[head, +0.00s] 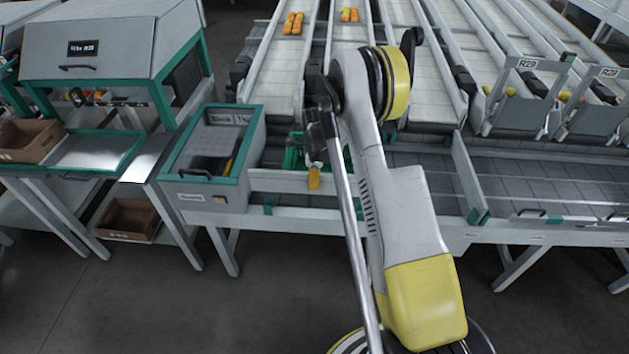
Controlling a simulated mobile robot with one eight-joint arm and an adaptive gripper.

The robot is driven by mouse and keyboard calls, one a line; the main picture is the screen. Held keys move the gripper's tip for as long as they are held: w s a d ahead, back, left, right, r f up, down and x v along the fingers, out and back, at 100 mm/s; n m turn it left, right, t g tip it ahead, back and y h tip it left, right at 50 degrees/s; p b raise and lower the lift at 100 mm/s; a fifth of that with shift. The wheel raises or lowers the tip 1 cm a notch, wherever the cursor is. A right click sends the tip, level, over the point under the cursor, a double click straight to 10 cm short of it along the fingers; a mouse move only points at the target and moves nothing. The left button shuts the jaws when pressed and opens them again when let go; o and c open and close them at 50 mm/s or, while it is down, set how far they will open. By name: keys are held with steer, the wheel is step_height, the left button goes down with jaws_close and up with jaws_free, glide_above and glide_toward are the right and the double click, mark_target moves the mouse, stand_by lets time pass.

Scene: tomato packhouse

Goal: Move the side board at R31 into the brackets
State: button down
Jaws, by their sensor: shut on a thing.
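My gripper (314,177) points down in front of the conveyor, just right of the grey box with the green-framed lid. An orange piece shows at its lower end. It is shut on what looks like the white side board (275,182), a long strip along the near edge of the belt. The grip itself is small and unclear, and my arm covers the board's middle. A green bracket (268,207) shows just below the board's left part. Another green bracket (478,216) shows to the right of my arm. No R31 label is readable.
The grey box (212,193) stands close on the left. A green object (294,152) lies behind my gripper. Lanes R28 (527,64) and R29 (608,72) are at the right. Oranges-coloured fruit (293,23) lies on the far belts. The floor in front is clear.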

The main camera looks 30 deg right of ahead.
step_height(320, 180, down, 10)
steer(key=b, duration=0.4)
steer(key=shift+r+b, duration=0.2)
steer(key=shift+b, duration=0.1)
steer(key=shift+f+b, duration=0.7)
steer(key=shift+f+b, duration=0.45)
steer(key=c, duration=1.5)
jaws_free()
steer(key=shift+c, duration=0.4)
steer(key=shift+c, duration=1.2)
steer(key=shift+r, duration=0.1)
